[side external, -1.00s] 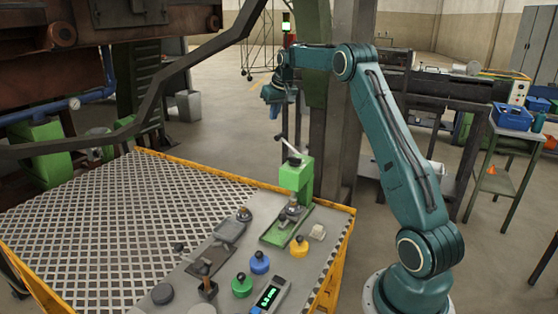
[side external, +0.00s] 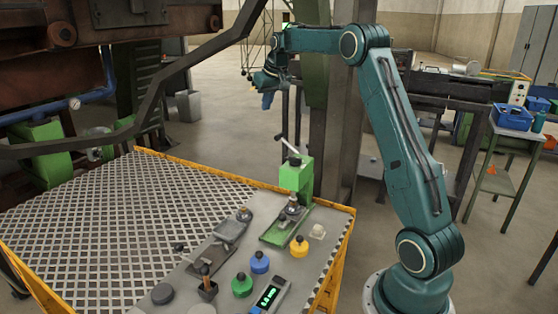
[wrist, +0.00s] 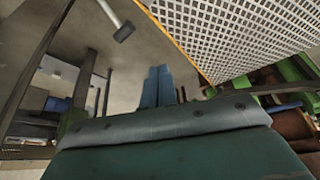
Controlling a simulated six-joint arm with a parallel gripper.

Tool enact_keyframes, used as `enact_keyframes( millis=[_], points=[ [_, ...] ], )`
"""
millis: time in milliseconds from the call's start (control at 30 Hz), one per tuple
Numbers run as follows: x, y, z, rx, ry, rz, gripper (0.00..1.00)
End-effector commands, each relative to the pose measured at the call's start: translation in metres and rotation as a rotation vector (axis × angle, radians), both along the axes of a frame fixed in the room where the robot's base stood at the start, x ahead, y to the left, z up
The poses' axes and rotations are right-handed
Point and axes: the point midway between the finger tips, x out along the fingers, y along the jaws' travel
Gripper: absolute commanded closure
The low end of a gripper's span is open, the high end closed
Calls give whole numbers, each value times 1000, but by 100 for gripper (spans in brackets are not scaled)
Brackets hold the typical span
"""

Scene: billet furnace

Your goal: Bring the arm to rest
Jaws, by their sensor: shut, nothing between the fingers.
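My gripper (side external: 267,100) hangs in the air at the end of my raised teal arm, above and behind the far right part of the yellow-edged work table (side external: 345,235). In the wrist view its two blue fingers (wrist: 158,72) lie side by side, shut, with nothing between them. It touches nothing that I can see. The green hand press (side external: 295,175) stands on the table below and to the right of it.
Several small items, including a blue knob piece (side external: 260,263) and a yellow one (side external: 299,246), lie on the table's right part. The metal grating (side external: 110,220) is bare. A dark slanted bar (side external: 180,70) and a column (side external: 345,120) stand close to my arm.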

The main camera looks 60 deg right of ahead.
Motion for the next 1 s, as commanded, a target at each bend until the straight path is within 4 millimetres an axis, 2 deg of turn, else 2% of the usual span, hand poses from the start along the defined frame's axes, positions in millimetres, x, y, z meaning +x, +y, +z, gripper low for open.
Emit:
enact_keyframes(
  millis=[33, 200, 500, 767, 1000],
  points=[
    [-3, 16, 10, -3, -4, 16, 100],
    [-18, 68, 34, -6, -12, 62, 100],
    [-62, 152, 63, -10, -25, 143, 100],
    [-113, 216, 73, -14, -38, 215, 100],
    [-167, 264, 69, -17, -49, 281, 100]
  ],
)
